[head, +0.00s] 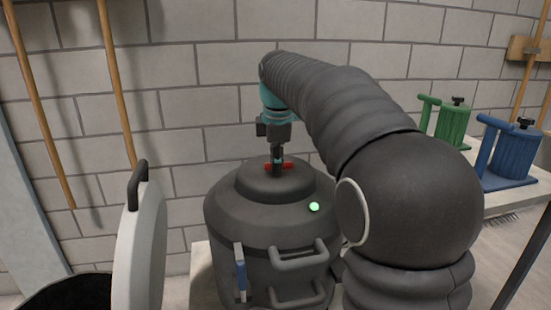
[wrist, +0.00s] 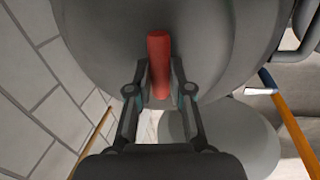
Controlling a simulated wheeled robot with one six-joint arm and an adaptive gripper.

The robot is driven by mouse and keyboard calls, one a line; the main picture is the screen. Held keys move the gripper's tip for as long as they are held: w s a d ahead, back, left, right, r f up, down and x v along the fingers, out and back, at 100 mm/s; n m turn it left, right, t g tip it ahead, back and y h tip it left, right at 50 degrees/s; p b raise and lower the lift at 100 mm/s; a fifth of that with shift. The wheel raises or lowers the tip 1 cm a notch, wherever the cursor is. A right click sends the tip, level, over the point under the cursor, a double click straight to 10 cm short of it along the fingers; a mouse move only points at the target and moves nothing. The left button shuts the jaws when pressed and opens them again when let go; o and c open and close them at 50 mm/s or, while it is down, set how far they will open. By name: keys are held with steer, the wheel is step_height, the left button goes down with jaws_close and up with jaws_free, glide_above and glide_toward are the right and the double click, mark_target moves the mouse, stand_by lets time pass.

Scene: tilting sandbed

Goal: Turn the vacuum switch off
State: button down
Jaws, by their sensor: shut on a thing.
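A dark grey vacuum (head: 270,222) stands below my arm in the head view. A red switch (head: 287,166) sits on top of its domed lid, and a lit green lamp (head: 314,207) shows on the lid's right side. My gripper (head: 277,168) points down onto the switch. In the wrist view the red switch (wrist: 159,66) lies between the two fingers of my gripper (wrist: 160,85), which are shut on it. The fingers hide part of the switch in the head view.
A round light-grey lid with a dark handle (head: 140,240) stands open at the left over a black bin (head: 70,293). Wooden poles (head: 117,80) lean on the block wall. Green (head: 452,125) and blue (head: 510,155) canisters stand at the right.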

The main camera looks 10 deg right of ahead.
steer(key=shift+n, duration=0.6)
steer(key=c, duration=1.1)
jaws_free()
steer(key=shift+o, duration=0.2)
step_height(320, 180, up, 12)
steer(key=s, duration=0.2)
steer(key=shift+s+f, duration=0.15)
steer(key=shift+s, duration=0.05)
